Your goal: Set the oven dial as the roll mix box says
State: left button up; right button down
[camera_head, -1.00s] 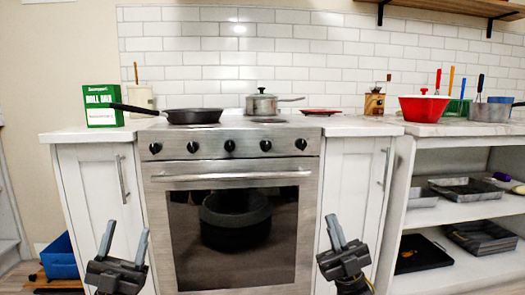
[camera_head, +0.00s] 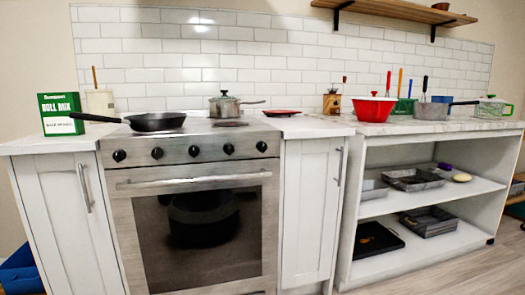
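The green and white roll mix box (camera_head: 61,113) stands upright on the counter left of the stove. Its large lettering shows, but the small print on its white lower band is too small to read. The steel oven (camera_head: 195,215) has a row of several black dials (camera_head: 193,151) on its front panel, above the handle. The dial settings cannot be made out. The oven door is shut. Neither of my grippers is in view.
A black frying pan (camera_head: 154,121) sits on the stove, its handle reaching left in front of the box. A grey pot (camera_head: 224,106) and a red plate (camera_head: 281,112) stand further right. Open shelves (camera_head: 385,206) hold trays. The floor (camera_head: 440,275) at lower right is clear.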

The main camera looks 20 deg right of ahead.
aim_at(261, 147)
jog(key=z, duration=2.75)
jog(key=i, duration=1.65)
jog(key=u, duration=2.1)
